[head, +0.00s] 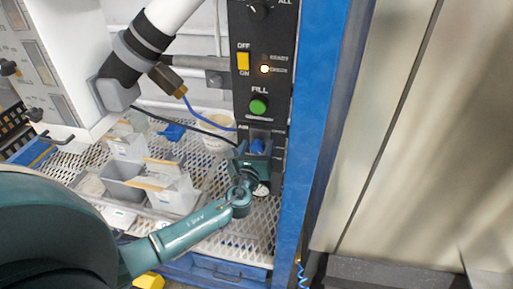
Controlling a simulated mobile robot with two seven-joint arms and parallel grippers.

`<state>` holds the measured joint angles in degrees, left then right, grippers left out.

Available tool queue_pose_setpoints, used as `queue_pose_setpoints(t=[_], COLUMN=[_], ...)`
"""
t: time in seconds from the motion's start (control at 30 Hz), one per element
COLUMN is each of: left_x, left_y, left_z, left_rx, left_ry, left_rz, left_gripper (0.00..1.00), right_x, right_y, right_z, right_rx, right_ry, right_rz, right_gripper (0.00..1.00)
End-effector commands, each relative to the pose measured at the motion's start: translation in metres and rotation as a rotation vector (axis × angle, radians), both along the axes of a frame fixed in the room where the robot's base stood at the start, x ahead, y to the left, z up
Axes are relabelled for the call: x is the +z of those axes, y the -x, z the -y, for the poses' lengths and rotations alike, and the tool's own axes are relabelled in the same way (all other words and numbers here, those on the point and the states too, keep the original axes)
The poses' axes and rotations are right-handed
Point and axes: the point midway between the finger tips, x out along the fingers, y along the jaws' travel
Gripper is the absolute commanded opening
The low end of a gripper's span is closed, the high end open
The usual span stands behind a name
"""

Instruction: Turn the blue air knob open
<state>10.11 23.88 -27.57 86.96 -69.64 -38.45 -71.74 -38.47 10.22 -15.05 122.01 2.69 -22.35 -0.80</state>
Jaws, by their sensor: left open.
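The blue air knob (257,147) is at the lower end of the black control panel (262,92), just below the green FILL button (259,106). My left gripper (254,160) is at the knob, its open fingers on either side of it as far as I can see. Whether the fingers touch the knob I cannot tell. The gripper hides part of the knob and its mount. My right gripper is not in view.
A blue frame post (318,125) stands close to the right. Grey bins (173,190) sit on the mesh shelf (258,240) at left.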

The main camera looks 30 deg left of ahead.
Motion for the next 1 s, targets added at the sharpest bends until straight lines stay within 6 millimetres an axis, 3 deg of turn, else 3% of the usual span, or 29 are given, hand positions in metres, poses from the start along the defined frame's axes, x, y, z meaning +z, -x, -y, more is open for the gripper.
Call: queue_pose_setpoints(t=[0.1, 0.63, 1.0], left_x=[0.0001, 0.0002, -0.001], left_y=[0.0001, 0.0004, 0.0005], left_z=[0.0002, 0.0003, 0.0001], left_rx=[0.0, 0.0, 0.0], left_ry=[0.0, 0.0, 0.063], left_rz=[0.0, 0.0, 0.017], left_gripper=[0.62, 0.19, 0.18], right_x=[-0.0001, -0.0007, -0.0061], right_y=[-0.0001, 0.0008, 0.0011], right_z=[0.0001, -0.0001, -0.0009], right_rx=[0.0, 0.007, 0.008], right_ry=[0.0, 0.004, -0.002], right_rz=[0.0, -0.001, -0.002], right_gripper=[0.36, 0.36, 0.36])
